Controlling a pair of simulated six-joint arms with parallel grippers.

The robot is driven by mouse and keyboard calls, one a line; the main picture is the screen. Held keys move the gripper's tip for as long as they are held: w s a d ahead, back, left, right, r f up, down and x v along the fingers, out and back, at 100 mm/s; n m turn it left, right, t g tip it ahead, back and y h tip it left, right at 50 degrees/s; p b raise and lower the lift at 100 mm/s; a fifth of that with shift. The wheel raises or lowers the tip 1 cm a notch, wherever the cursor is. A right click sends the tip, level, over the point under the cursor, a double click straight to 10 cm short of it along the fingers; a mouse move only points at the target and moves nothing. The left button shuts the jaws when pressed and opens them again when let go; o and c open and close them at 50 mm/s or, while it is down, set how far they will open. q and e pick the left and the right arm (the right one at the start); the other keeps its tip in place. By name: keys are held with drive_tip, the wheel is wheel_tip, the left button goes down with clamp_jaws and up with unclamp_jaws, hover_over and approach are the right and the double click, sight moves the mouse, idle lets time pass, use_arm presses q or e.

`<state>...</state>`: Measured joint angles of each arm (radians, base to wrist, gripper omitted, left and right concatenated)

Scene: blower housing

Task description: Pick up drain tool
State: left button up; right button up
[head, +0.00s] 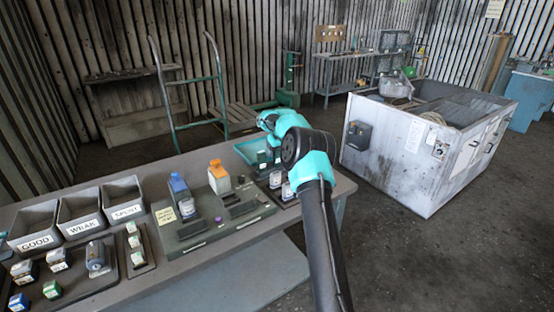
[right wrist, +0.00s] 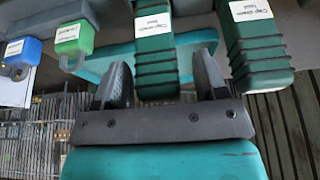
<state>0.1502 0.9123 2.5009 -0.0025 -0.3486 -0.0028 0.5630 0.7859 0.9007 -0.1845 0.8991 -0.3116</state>
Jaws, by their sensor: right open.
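A dark green ribbed handle (right wrist: 156,62) with a white label stands between my right gripper's fingers in the right wrist view. A second similar handle (right wrist: 256,50) is to its right, outside the fingers. Both labels seem to start with "Cap"; the rest is hard to read, so I cannot tell for sure which is the drain tool. My right gripper (right wrist: 160,72) is open, its two dark fingers on either side of the first handle, with gaps visible. In the head view my right arm hides most of this spot. My left gripper is not in view.
A teal tray (head: 249,149) lies by the handles on the bench. A station with blue and orange-topped units (head: 218,177) and bins labelled GOOD, WEAK and SPENT (head: 78,213) are to the left. A grey cabinet (head: 405,150) stands to the right.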

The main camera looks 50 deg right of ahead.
drive_tip(key=shift+c, duration=0.2)
idle(0.3)
drive_tip(key=c, duration=0.8)
drive_tip(key=shift+r, duration=0.1)
wheel_tip(320, 180, up, 10)
drive_tip(key=shift+f, duration=0.1)
drive_tip(key=shift+w, duration=0.1)
idle(0.5)
